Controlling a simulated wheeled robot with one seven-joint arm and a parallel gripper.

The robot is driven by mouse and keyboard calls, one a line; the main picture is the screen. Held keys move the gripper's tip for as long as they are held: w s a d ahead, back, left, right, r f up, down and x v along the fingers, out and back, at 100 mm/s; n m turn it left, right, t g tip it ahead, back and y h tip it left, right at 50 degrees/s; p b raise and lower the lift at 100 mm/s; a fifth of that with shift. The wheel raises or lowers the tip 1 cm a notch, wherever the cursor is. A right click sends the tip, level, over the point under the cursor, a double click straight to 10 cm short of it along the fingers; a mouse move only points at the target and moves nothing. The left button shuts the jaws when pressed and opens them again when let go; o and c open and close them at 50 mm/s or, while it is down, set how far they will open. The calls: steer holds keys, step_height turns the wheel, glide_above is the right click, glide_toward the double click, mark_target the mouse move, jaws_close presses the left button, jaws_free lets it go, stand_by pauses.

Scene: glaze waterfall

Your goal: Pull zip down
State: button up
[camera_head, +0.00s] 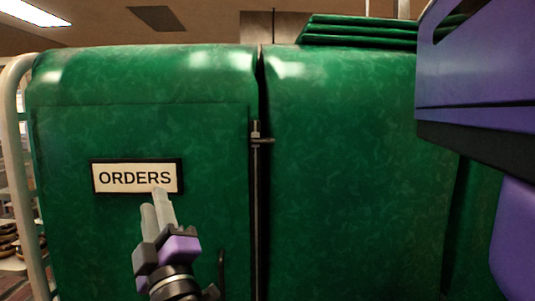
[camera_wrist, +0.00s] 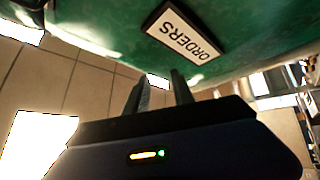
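A green cover carries a black vertical zip (camera_head: 259,210). Its metal slider and pull (camera_head: 259,138) sit high on the zip, below an open gap between the two cover halves; the zip line below looks closed. My gripper (camera_head: 155,200) is left of the zip and lower than the pull, in front of the ORDERS sign, apart from the zip. In the wrist view my gripper (camera_wrist: 160,84) shows two fingers with a gap between them and nothing held. The pull is not seen in the wrist view.
The ORDERS sign (camera_head: 136,177) is fixed on the left cover panel and also shows in the wrist view (camera_wrist: 183,31). A pale curved rail (camera_head: 17,120) stands at the left edge. A dark handle-like loop (camera_head: 221,265) is low beside the zip. Folded green cover (camera_head: 365,34) lies on top.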

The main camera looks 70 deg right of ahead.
mark_target(264, 141)
steer(key=s+d+r+m+g+h+p, duration=0.1)
steer(key=s+d+r+m+g+h, duration=0.4)
steer(key=d+r+g, duration=0.45)
steer(key=s+d+g, duration=0.1)
steer(key=s+g, duration=0.1)
steer(key=g, duration=0.1)
steer(key=s+d+g, duration=0.2)
steer(key=s+g, duration=0.1)
steer(key=s+d+g, duration=0.1)
steer(key=s+g, duration=0.2)
steer(key=shift+s+d+r+p, duration=0.1)
steer(key=shift+s+d+p, duration=0.05)
steer(key=shift+s+p, duration=0.15)
steer(key=shift+d, duration=0.3)
steer(key=shift+d+r+p, duration=0.25)
steer(key=shift+d+p, duration=0.3)
steer(key=shift+d, duration=1.25)
steer(key=shift+d+r+p, duration=0.2)
steer(key=shift+d+p, duration=0.35)
steer(key=shift+d, duration=1.2)
jaws_close()
